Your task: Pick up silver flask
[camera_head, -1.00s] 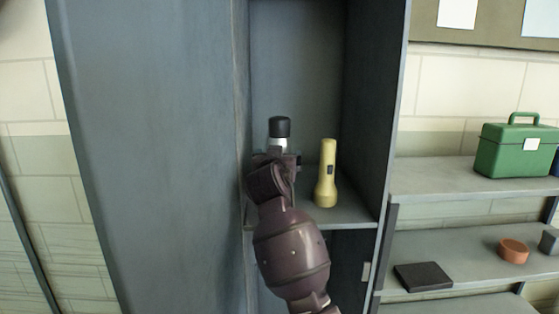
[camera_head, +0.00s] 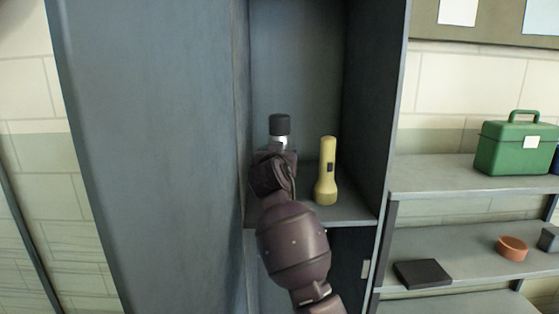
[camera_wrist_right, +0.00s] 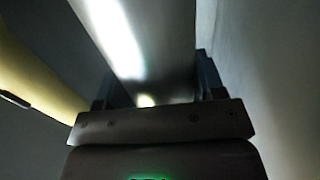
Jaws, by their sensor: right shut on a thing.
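The silver flask with a black cap (camera_head: 280,126) is upright inside the open locker, at the left of its shelf. Its lower part is hidden behind my right gripper (camera_head: 276,156). In the right wrist view the shiny flask body (camera_wrist_right: 140,45) stands between the two fingers of my right gripper (camera_wrist_right: 155,95), which is shut on it. I cannot tell whether the flask's base touches the shelf. My left gripper is not in view.
A yellow flashlight (camera_head: 327,172) stands on the locker shelf (camera_head: 350,212) just right of the flask. The locker's side wall (camera_wrist_right: 255,80) is close on the other side. Shelves at right hold a green toolbox (camera_head: 516,146), an orange round item (camera_head: 512,247) and a dark flat box (camera_head: 422,273).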

